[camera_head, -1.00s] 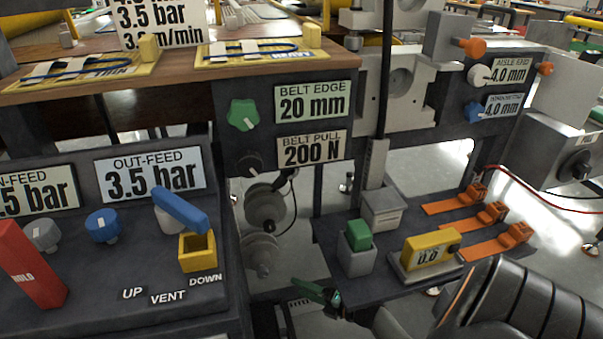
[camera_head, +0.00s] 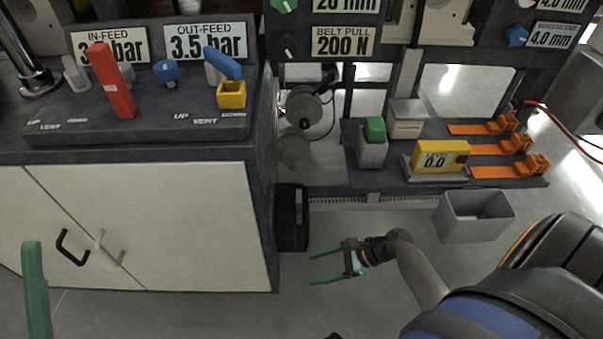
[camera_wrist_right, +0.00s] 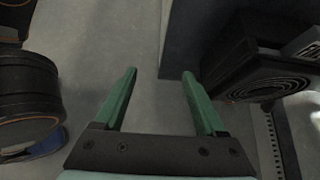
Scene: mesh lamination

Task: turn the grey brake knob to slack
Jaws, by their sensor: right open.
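No knob in view is marked as a brake or with slack. A grey knob (camera_head: 127,72) under the in-feed sign is partly hidden by the red lever; I cannot tell if it is the brake knob. My right gripper (camera_head: 312,268) is open and empty in front of the machine, below the bench top and well away from the knobs. In the right wrist view its two green fingers (camera_wrist_right: 159,74) are spread above bare floor. One green finger of my left gripper (camera_head: 36,290) shows at the lower left; its opening is hidden.
A red lever (camera_head: 112,82), a blue knob (camera_head: 166,71) and a blue-handled valve with a yellow block (camera_head: 231,94) stand on the console. A grey bin (camera_head: 475,215) is right of my right gripper. A white cabinet (camera_head: 190,225) fills the left.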

